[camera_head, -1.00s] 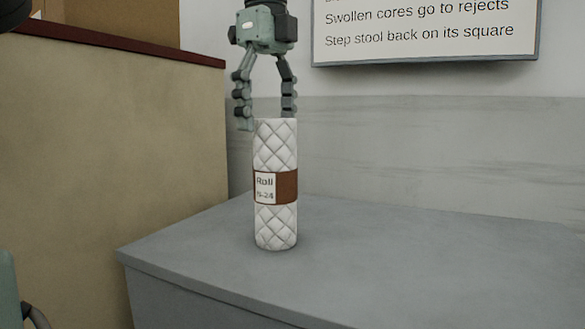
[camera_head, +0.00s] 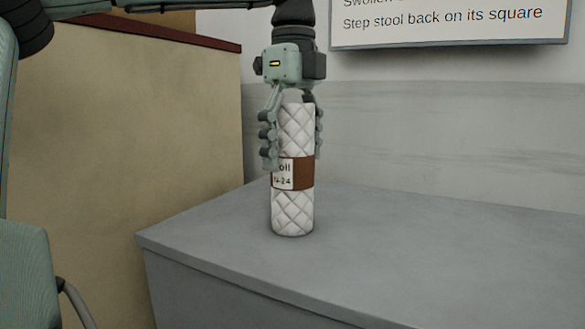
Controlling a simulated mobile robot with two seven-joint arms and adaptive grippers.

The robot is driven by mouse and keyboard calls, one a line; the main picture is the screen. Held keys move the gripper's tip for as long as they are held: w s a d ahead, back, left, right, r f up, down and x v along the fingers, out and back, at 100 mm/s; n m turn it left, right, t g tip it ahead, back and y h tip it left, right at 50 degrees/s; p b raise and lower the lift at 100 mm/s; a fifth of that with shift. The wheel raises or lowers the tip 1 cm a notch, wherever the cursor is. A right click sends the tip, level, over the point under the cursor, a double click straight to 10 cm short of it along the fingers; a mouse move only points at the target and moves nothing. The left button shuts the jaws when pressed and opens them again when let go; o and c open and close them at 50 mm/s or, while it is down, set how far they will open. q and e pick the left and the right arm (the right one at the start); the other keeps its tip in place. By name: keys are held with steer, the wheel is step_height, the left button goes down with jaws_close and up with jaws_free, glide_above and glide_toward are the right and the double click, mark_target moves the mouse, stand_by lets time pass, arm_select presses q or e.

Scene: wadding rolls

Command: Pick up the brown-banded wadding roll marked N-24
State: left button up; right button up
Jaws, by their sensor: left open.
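The wadding roll (camera_head: 294,212) is white and quilted, with a brown band around its middle. It stands upright on the grey worktop (camera_head: 400,255). My right gripper is not in view.
A tan partition (camera_head: 125,160) with a dark red top edge stands at the left. A grey-marked wall is behind, with a framed sign (camera_head: 450,22) at upper right. The worktop right of the roll is clear.

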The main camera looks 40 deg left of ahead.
arm_select(q)
steer(key=c, duration=1.2)
